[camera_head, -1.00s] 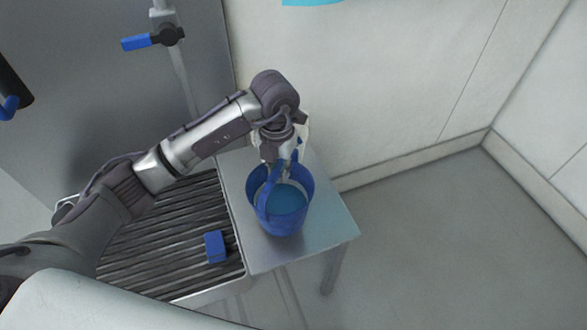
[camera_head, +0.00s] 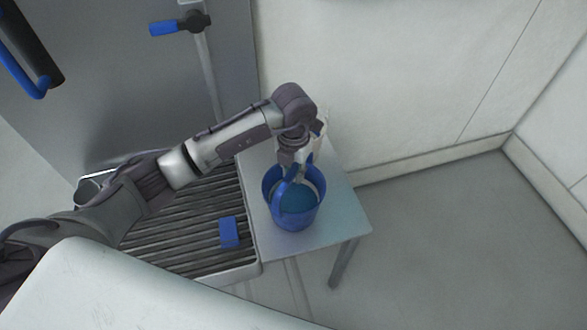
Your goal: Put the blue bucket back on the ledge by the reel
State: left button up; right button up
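The blue bucket (camera_head: 294,218), with blue contents showing inside, is upright at the steel ledge (camera_head: 347,215) beside the slatted grate. Its blue handle (camera_head: 284,194) stands up across the mouth. My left gripper (camera_head: 297,172) is above the bucket's mouth with its fingers at the top of the handle, and looks shut on it. The fingertips are partly hidden by the handle. I cannot tell for certain whether the bucket's base touches the ledge. No reel can be clearly made out. My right gripper is not in view.
A pale object (camera_head: 319,134) on the ledge is partly hidden behind my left wrist. A blue block (camera_head: 229,232) lies on the slatted grate (camera_head: 190,233). A blue-handled valve (camera_head: 178,25) is on a pipe at the back. Floor to the right is clear.

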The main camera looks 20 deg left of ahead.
pick_arm(q)
jog(key=shift+o, duration=1.2)
jog(key=shift+r, duration=0.15)
notch_tip(320, 180, up, 12)
jog(key=b, duration=0.2)
